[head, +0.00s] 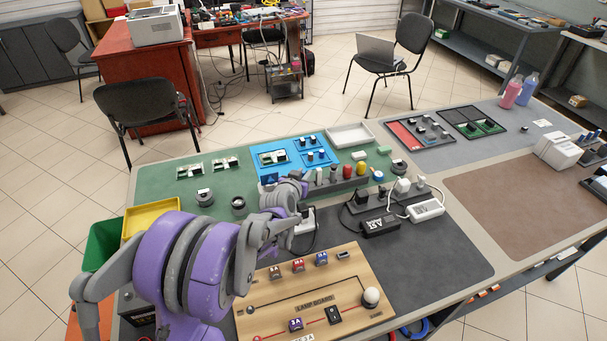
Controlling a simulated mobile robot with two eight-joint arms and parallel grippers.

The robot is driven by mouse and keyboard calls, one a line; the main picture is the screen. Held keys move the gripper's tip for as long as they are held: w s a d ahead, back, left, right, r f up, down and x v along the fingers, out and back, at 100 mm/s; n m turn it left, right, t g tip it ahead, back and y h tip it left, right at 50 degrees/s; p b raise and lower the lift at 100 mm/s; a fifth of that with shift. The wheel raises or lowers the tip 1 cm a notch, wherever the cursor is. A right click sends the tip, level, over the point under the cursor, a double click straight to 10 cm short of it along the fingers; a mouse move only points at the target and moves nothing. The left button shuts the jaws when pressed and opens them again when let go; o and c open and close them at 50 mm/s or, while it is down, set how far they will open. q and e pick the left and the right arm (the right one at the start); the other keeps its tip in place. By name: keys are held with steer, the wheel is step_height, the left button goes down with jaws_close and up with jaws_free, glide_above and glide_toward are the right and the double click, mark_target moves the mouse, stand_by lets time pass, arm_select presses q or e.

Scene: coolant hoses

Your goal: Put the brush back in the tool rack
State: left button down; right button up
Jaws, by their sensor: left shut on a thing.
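The tool rack (341,184) is a low grey block near the middle of the bench, with several upright tools in it, among them red and yellow ones. My left gripper (303,188) is at the left end of the rack, beyond my purple arm. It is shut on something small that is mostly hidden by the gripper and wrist. I cannot make out the brush clearly, nor whether it touches the rack. My right gripper is not in view.
A wooden lamp board (283,322) lies in front. A black power adapter (380,227) and white power strip (426,210) with cables lie to the right. A blue mat (290,172) with small parts and a white tray (350,135) lie behind. A yellow bin (151,217) stands left.

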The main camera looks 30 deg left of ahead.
arm_select(q)
steer(key=shift+c, duration=0.5)
jaws_free()
steer(key=shift+r+p+v, duration=0.15)
steer(key=shift+p+v, duration=0.3)
steer(key=shift+v, duration=0.85)
steer(key=shift+r+p+v, duration=0.1)
steer(key=shift+p+v, duration=0.3)
steer(key=shift+v, duration=0.95)
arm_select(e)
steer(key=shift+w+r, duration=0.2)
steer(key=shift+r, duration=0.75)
arm_select(q)
steer(key=shift+w+a, duration=0.1)
step_height(320, 180, up, 6)
steer(key=p, duration=0.3)
steer(key=shift+p, duration=0.4)
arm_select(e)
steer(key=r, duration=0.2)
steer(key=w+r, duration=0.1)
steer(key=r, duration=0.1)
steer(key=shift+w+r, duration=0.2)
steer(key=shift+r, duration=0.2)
